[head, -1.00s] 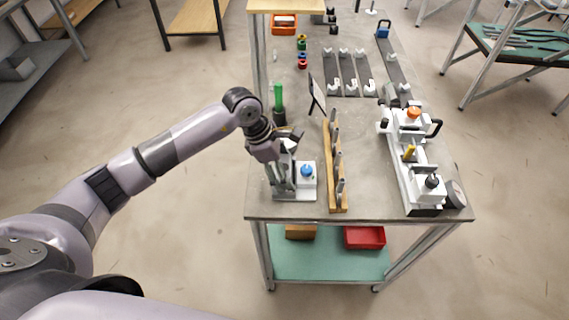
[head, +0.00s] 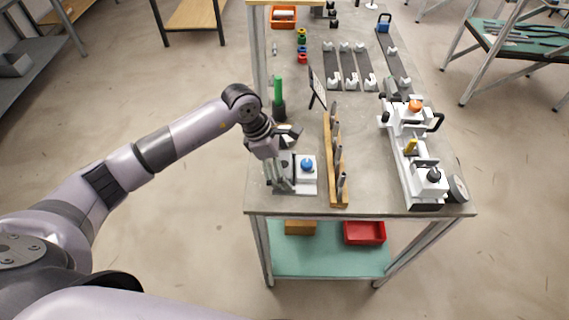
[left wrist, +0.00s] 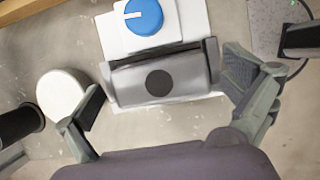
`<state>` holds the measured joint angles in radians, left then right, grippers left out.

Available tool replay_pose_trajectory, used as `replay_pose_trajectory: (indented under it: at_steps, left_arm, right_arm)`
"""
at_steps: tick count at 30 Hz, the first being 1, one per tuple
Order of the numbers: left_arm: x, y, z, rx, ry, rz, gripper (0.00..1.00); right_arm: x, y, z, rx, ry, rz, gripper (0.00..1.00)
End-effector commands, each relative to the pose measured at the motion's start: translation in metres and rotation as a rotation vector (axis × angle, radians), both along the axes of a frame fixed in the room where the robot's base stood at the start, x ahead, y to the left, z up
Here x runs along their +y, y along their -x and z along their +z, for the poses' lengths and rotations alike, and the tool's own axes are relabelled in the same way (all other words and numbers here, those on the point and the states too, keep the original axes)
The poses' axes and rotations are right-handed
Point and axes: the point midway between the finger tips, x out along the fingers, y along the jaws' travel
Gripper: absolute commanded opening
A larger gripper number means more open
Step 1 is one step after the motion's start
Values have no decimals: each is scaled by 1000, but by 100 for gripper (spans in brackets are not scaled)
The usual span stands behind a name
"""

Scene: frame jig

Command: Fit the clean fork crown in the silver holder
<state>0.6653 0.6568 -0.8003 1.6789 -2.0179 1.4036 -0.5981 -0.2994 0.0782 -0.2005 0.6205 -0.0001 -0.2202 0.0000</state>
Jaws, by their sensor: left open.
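My left gripper (head: 281,158) is open at the near left of the bench, over a small fixture with a white block and a blue knob (head: 308,165). In the left wrist view, my open fingers (left wrist: 168,98) stand on either side of a silver block with a dark round spot (left wrist: 159,83), which looks like the silver holder. The blue knob (left wrist: 144,16) is just beyond it. I see nothing held between the fingers. Which part is the clean fork crown I cannot tell; several white parts (head: 352,81) sit on dark strips farther back. My right gripper is not in view.
A wooden rack with upright silver pieces (head: 334,150) stands just right of the fixture. A green-topped tool (head: 278,90) and a dark panel (head: 317,88) stand behind. A white fixture with an orange knob (head: 415,106) fills the right side. Bare bench (head: 375,185) lies between.

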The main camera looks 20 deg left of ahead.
Motion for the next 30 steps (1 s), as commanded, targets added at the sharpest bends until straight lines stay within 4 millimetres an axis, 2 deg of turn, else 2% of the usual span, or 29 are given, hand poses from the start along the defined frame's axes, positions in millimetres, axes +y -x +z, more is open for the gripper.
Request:
replay_pose_trajectory:
  at_steps: [8,11,21,25,30]
  left_arm:
    - [2,-1,7,-5,3,1,100]
    - [7,0,19,-6,2,1,100]
    - [34,8,84,-7,1,0,100]
    - [40,10,101,-4,2,2,100]
    - [44,12,111,-3,2,1,100]
  right_arm:
    - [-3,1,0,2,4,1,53]
    - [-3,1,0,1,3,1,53]
    - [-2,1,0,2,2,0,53]
    - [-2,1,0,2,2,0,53]
    - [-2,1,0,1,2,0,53]
